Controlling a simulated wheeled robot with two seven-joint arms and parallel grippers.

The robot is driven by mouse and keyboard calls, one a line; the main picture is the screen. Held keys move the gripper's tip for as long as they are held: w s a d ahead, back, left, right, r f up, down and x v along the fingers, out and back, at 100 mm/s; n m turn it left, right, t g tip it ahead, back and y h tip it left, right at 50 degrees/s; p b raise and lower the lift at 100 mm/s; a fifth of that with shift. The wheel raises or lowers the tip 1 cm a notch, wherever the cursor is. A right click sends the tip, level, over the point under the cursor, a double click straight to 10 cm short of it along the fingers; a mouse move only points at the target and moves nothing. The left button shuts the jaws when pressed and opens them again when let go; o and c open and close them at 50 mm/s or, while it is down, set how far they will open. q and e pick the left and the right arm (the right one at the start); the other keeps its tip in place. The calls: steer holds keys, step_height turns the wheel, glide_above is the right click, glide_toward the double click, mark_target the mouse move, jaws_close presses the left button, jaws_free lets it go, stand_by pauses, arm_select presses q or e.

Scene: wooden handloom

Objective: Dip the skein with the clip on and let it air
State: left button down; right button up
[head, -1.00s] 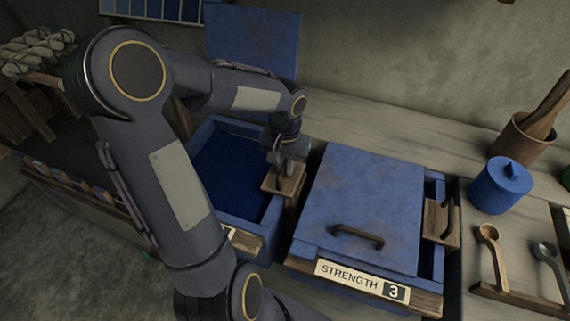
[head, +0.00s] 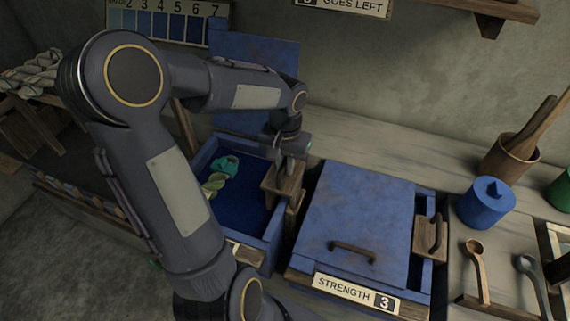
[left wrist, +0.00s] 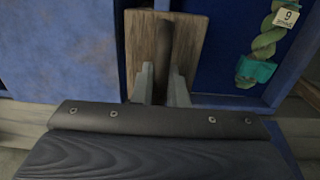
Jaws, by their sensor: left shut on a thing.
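A pale green twisted skein (head: 213,185) shows in the open left vat (head: 272,250), over the dark blue dye (head: 243,205). A teal piece (head: 225,166), perhaps the clip, is around one end of it. In the left wrist view the skein (left wrist: 266,42) carries a tag reading 9 (left wrist: 287,15), with the teal piece (left wrist: 256,72) below. My left gripper (head: 288,165) is shut on the wooden handle (head: 281,187) at the vat's right side; the handle (left wrist: 140,50) also shows between the fingers in the wrist view. Whether the skein touches the dye, I cannot tell. My right gripper is out of view.
A second vat with a shut blue lid (head: 362,215) and a "STRENGTH 3" label (head: 352,292) stands to the right. A blue jar (head: 486,204), wooden spoon (head: 477,268) and mortar (head: 511,160) are farther right. Pale skeins (head: 35,75) lie at far left.

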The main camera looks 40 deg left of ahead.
arm_select(q)
steer(key=shift+w+r+p, duration=0.1)
steer(key=shift+r+p, duration=3.6)
steer(key=shift+r, duration=1.35)
steer(key=shift+c, duration=1)
jaws_free()
steer(key=shift+f, duration=0.1)
step_height(320, 180, up, 7)
steer(key=p, duration=0.5)
steer(key=shift+p, duration=0.3)
